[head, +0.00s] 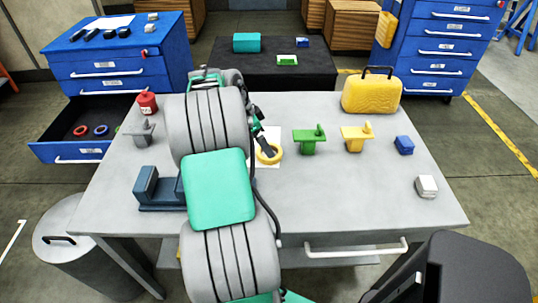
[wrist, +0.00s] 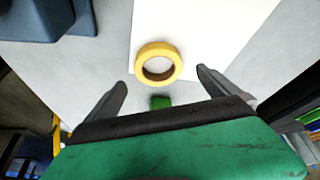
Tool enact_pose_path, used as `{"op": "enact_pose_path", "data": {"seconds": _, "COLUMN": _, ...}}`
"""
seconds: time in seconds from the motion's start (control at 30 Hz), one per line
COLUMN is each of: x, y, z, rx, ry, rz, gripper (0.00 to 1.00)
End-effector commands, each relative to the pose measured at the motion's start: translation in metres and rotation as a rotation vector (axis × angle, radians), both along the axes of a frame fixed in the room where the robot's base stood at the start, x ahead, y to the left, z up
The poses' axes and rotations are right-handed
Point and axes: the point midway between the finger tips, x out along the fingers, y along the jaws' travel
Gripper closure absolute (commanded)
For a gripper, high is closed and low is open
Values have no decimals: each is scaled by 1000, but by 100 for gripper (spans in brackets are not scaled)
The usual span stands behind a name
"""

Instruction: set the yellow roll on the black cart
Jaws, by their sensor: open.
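The yellow roll (head: 270,160) lies flat on a white sheet on the grey table, right of my arm. In the wrist view the roll (wrist: 158,81) shows as a ring with its hole facing up. My gripper (wrist: 161,78) is open and empty, with one finger on either side of the roll's near edge in the picture and a gap to each. In the head view my gripper (head: 264,145) is right at the roll, partly covering it. I cannot tell its height above the table. The black cart (head: 310,82) stands behind the table.
The cart carries a teal box (head: 247,42), a green item (head: 287,60) and a small blue item (head: 302,42); its front is clear. Green (head: 309,143) and yellow (head: 354,140) fixtures stand right of the roll. A yellow case (head: 371,95) stands at the table's back right.

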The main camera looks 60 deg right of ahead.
Motion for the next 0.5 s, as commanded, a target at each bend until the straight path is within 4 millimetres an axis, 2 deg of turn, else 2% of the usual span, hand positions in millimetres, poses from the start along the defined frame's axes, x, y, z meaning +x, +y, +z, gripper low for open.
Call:
{"op": "enact_pose_path", "data": {"seconds": 0.3, "x": -16, "y": -13, "z": -45, "rx": 2, "ry": -1, "rz": 4, "gripper": 0}}
{"op": "enact_pose_path", "data": {"seconds": 0.5, "x": -16, "y": -14, "z": -48, "rx": -1, "ry": -2, "rz": 5, "gripper": 0}}
